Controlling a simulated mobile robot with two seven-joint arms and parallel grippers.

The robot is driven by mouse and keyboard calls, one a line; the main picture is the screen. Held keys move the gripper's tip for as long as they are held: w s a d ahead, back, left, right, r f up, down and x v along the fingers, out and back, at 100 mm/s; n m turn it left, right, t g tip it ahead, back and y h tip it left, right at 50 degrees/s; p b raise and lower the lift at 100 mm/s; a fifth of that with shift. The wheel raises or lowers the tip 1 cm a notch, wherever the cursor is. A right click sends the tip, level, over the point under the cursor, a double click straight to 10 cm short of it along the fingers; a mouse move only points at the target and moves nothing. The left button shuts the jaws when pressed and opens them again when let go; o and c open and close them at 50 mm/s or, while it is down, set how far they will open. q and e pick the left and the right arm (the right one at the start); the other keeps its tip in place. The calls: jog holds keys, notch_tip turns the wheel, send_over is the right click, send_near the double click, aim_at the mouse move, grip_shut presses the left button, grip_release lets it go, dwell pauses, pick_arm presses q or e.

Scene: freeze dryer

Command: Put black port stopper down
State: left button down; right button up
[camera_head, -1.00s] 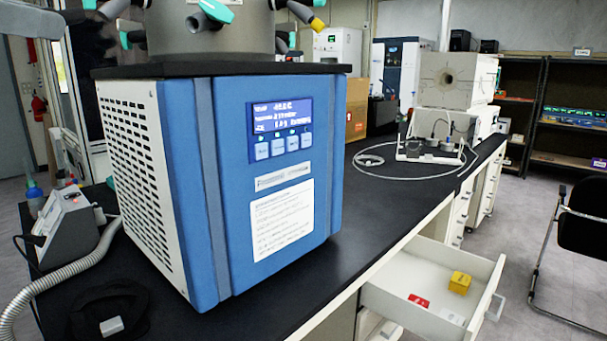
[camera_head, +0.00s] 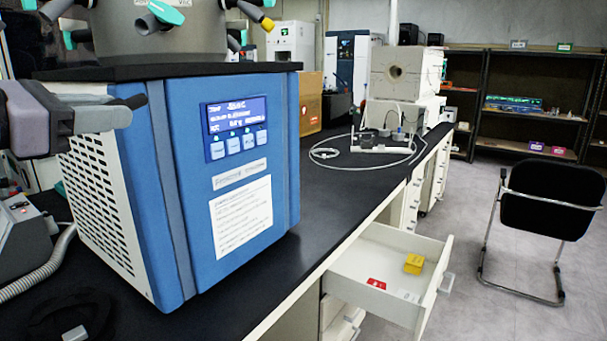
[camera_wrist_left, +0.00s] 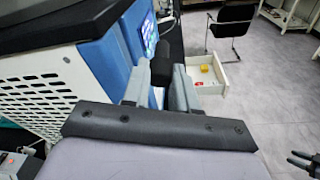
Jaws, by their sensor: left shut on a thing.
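My left gripper (camera_head: 124,110) reaches in from the left in the head view, in front of the left side of the blue and white freeze dryer (camera_head: 240,170). In the left wrist view, the left gripper (camera_wrist_left: 160,78) is shut on the black port stopper (camera_wrist_left: 160,66), a short dark cylinder between its fingers. The stopper is held in the air, clear of the bench. In the head view only its dark end (camera_head: 138,100) shows at the fingertips. A small dark gripper at the lower right of the wrist view seems to be my right one (camera_wrist_left: 292,160), with its fingers apart.
The black bench top (camera_head: 330,200) is clear to the right of the dryer. An open white drawer (camera_head: 345,270) juts out below, holding a yellow block (camera_head: 414,264) and a red piece (camera_head: 376,283). A black chair (camera_head: 550,200) stands on the floor at right. Ports ring the dryer's chamber.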

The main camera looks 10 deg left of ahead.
pick_arm(q)
jog(key=w+d+f+m+g+h+p, duration=0.15)
jog(key=d+f, duration=0.25)
jog(key=f, duration=0.4)
jog(key=w+d+f+m+h+p, duration=0.15)
jog(key=d+f, duration=0.25)
jog(key=f, duration=0.4)
jog(key=s+f+n, duration=0.1)
jog(key=s+f, duration=0.3)
jog(key=f, duration=0.2)
jog(key=s+d+f+y+p, duration=0.1)
jog(key=s+f, duration=0.3)
jog(key=f, duration=0.3)
jog(key=shift+d+f+n+t, duration=0.15)
jog(key=shift+n+t, duration=0.2)
jog(key=shift+n, duration=0.05)
pick_arm(e)
jog(key=shift+r, duration=2.15)
pick_arm(q)
jog(key=shift+d, duration=0.1)
